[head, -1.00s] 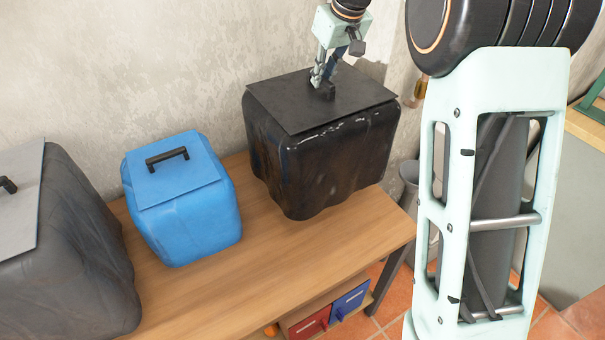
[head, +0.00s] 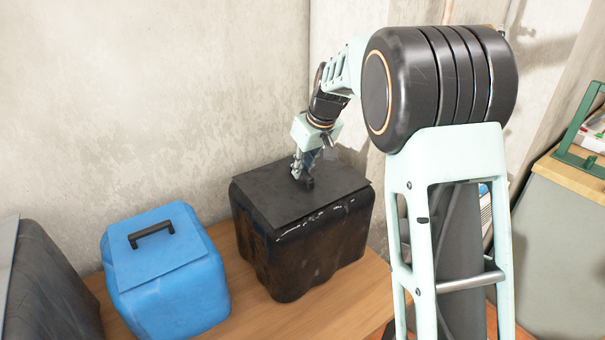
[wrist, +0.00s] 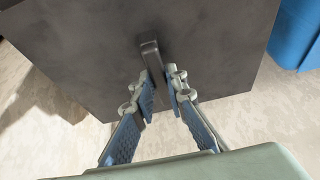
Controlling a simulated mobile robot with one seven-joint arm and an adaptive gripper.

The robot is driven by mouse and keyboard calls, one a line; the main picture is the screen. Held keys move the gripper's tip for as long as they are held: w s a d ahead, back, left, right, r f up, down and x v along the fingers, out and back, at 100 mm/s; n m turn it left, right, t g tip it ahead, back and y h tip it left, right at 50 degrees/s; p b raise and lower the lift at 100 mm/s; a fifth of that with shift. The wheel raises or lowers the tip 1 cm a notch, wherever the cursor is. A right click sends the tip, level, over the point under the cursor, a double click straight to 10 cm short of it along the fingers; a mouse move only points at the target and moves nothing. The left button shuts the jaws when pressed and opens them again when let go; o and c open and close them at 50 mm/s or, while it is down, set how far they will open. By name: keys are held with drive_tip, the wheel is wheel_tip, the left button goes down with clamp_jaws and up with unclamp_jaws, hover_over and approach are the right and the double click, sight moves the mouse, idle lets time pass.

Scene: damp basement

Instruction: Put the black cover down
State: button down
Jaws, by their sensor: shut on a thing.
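The black cover (head: 270,197) is a flat dark square sheet with a small handle near its middle. It lies over the top of a dark, glossy, lumpy bin (head: 315,250) on the wooden table; any small gap between them cannot be made out. My gripper (head: 303,180) is shut on the cover's handle, coming down from above. In the wrist view the gripper (wrist: 163,90) has its blue-padded fingers on either side of the dark handle (wrist: 150,55), and the cover (wrist: 85,50) fills the upper middle.
A blue bin (head: 170,290) with a lid and black handle stands left of the dark bin. The wooden table (head: 345,310) is bare in front. A concrete wall (head: 160,100) rises close behind.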

drive_tip(key=shift+f, duration=0.7)
drive_tip(key=shift+f, duration=0.15)
drive_tip(key=c, duration=1.9)
unclamp_jaws()
drive_tip(key=shift+c, duration=0.2)
drive_tip(key=shift+r, duration=0.35)
drive_tip(key=v, duration=1.1)
drive_tip(key=shift+r, duration=0.3)
drive_tip(key=shift+s+d, duration=0.1)
drive_tip(key=shift+d, duration=0.05)
